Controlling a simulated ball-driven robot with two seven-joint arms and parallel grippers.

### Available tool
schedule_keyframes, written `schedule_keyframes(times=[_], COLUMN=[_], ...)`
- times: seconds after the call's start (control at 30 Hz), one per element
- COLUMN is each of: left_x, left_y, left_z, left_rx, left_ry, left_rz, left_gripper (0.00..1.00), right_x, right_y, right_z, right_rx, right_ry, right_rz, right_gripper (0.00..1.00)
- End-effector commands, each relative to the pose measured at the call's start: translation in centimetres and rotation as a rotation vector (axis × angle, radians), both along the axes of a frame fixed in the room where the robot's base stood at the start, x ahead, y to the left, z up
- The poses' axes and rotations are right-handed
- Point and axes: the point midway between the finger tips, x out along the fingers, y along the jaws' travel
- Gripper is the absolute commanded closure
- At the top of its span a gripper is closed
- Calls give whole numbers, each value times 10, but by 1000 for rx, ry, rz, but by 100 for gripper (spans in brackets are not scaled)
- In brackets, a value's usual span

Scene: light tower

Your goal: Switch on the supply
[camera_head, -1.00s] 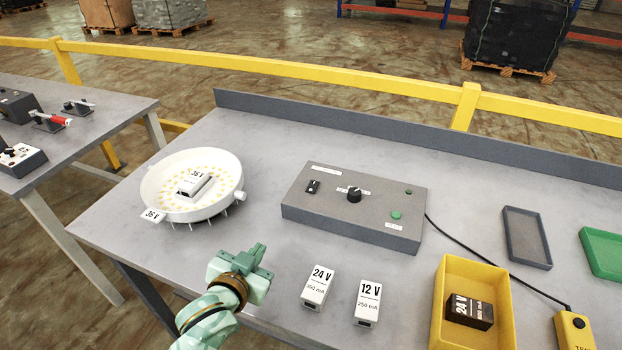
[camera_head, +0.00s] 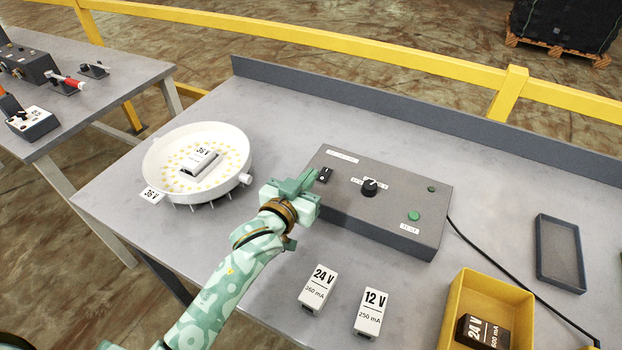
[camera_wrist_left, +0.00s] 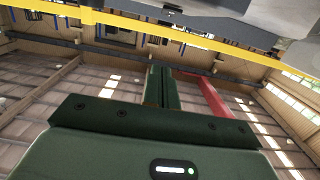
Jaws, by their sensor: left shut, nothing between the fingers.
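The supply is a dark grey box (camera_head: 385,215) on the table, with a black rocker switch (camera_head: 326,174) at its left end, a black knob (camera_head: 370,187), a green button (camera_head: 413,215) and a small dark green lamp (camera_head: 432,189). The lamp does not look lit. My left gripper (camera_head: 310,179) is shut and empty, its tips just left of the rocker switch. I cannot tell whether they touch it. The shut fingers also show in the left wrist view (camera_wrist_left: 161,87). My right gripper is not in view.
A 24 V block (camera_head: 318,290) and a 12 V block (camera_head: 370,312) lie in front. A yellow tray (camera_head: 528,305) holds a dark 24 V block. A cable runs right.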

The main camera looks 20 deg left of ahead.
Motion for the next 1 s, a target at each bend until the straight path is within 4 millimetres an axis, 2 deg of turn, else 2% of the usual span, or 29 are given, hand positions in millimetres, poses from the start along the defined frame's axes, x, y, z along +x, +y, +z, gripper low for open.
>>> schedule_keyframes(times=[0.2, 0.37, 0.43, 0.6, 1.0], left_x=[47, 79, 78, 80, 80], left_y=[-10, -16, -15, -16, -16], left_z=[-8, -12, -28, -44, -48], left_rx=[0, 0, 2, 0, 0], left_ry=[-1, 1, 6, 2, 0], left_rz=[-1, -1, 0, 0, 0], left_gripper=[100, 100, 100, 100, 100], right_x=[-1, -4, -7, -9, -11], right_y=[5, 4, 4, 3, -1], right_z=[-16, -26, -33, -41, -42], right_rx=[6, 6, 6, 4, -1], right_ry=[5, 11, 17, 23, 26], right_rz=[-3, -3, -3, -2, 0], right_gripper=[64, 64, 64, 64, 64])
